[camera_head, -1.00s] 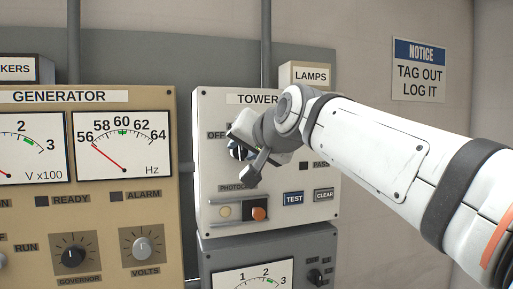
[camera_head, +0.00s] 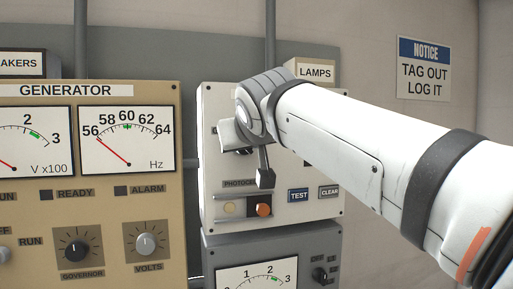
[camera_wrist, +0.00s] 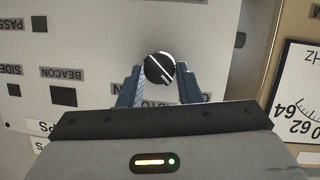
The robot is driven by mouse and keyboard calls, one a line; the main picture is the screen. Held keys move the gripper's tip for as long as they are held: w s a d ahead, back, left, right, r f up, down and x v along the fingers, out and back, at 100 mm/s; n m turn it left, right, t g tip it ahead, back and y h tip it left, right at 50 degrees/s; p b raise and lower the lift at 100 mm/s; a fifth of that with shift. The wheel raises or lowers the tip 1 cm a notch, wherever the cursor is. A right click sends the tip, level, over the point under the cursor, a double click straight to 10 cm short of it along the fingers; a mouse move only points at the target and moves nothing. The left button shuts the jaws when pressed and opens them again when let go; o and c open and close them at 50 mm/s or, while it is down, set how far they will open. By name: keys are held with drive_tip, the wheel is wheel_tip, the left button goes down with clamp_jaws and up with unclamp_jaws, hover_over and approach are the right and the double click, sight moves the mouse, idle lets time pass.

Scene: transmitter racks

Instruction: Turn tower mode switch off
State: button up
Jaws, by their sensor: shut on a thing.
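The tower mode switch is a round black knob (camera_wrist: 159,68) with a white pointer line, on the white tower panel (camera_head: 325,209). In the wrist view, which shows the panel upside down, the knob sits between the two blue-grey fingers of my gripper (camera_wrist: 160,80). The fingers are shut on it, one on each side. The pointer line lies diagonally. In the head view, my wrist and arm cover most of the knob and its position labels, including the OFF label.
The generator panel (camera_head: 110,185) with gauges and knobs stands to the left. A notice sign (camera_head: 424,68) hangs on the wall at right.

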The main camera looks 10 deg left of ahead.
idle(0.4)
drive_tip(key=o, duration=1)
drive_tip(key=b+v, duration=0.1)
drive_tip(key=v, duration=0.6)
drive_tip(key=shift+s+d+b, duration=0.1)
drive_tip(key=shift+s+b, duration=0.25)
drive_tip(key=shift+s, duration=0.05)
